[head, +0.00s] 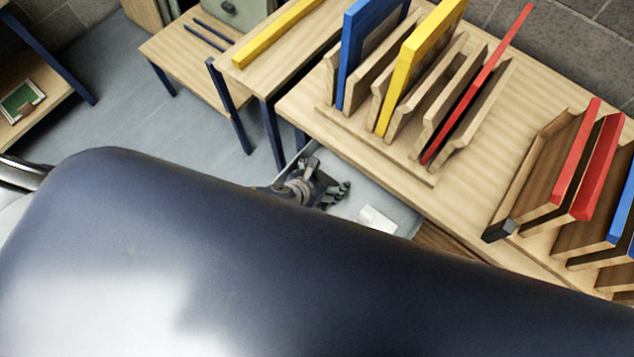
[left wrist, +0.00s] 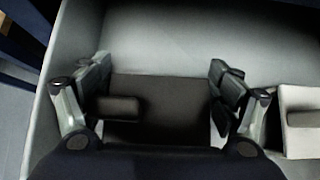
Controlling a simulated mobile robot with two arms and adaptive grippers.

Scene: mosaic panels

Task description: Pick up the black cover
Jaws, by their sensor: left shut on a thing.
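The black cover (left wrist: 165,95) is a dark, flat, roughly square piece in the left wrist view, with a small dark bar (left wrist: 117,107) on its left part. My left gripper (left wrist: 160,78) has one finger at each side of it and is shut on it. In the head view, my left gripper (head: 338,191) is down inside a light grey open drawer or tray (head: 402,212). The black cover cannot be made out there, and my own dark arm hides much of the lower view. My right gripper is not in view.
A wooden table (head: 310,115) with slotted racks of coloured panels stands beside the drawer. A lower table (head: 180,55) stands at upper left.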

